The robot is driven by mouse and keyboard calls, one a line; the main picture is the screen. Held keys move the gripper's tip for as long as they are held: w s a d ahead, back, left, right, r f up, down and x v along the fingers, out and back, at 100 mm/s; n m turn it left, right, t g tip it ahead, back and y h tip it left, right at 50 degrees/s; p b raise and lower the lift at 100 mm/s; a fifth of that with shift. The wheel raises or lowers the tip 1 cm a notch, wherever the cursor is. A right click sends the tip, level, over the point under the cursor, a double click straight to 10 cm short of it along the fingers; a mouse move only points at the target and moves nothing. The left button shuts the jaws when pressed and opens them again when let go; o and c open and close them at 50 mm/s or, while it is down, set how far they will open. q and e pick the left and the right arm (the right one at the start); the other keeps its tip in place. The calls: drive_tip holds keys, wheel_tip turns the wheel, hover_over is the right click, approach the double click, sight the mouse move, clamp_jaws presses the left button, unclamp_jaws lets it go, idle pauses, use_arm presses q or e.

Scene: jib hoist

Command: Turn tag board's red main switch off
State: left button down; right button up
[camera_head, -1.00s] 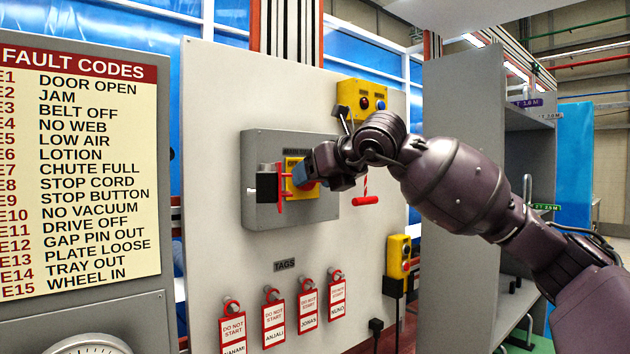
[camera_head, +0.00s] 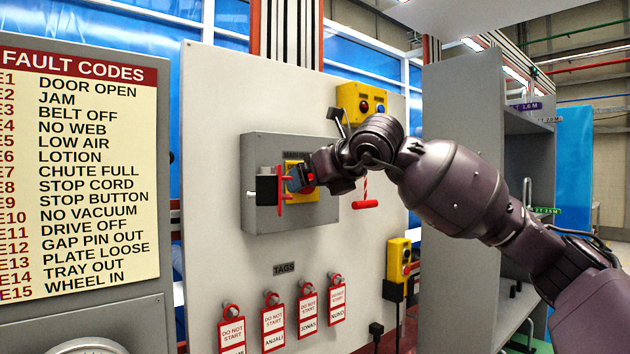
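The tag board (camera_head: 220,100) is a pale upright panel. On it is a grey switch box (camera_head: 262,145) with a yellow plate (camera_head: 307,195) and the red main switch (camera_head: 309,185), partly hidden by my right gripper. My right gripper (camera_head: 297,179) comes in from the right, with a blue fingertip in front of the yellow plate beside the red switch. I cannot tell whether it touches or grips the switch. A red upright piece (camera_head: 281,192) and a black block (camera_head: 265,188) are on the left of the box. My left gripper is not in view.
A yellow button box (camera_head: 361,100) is above right of the switch box. A red T-handle (camera_head: 366,204) hangs to its right. Several red-and-white tags (camera_head: 272,327) hang below. A fault-code chart (camera_head: 85,180) stands left and a grey shelf unit (camera_head: 455,110) right.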

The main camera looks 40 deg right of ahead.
drive_tip(key=shift+s+r, duration=0.1)
drive_tip(key=b+v, duration=0.1)
drive_tip(key=v, duration=0.9)
drive_tip(key=shift+s, duration=0.25)
idle(0.3)
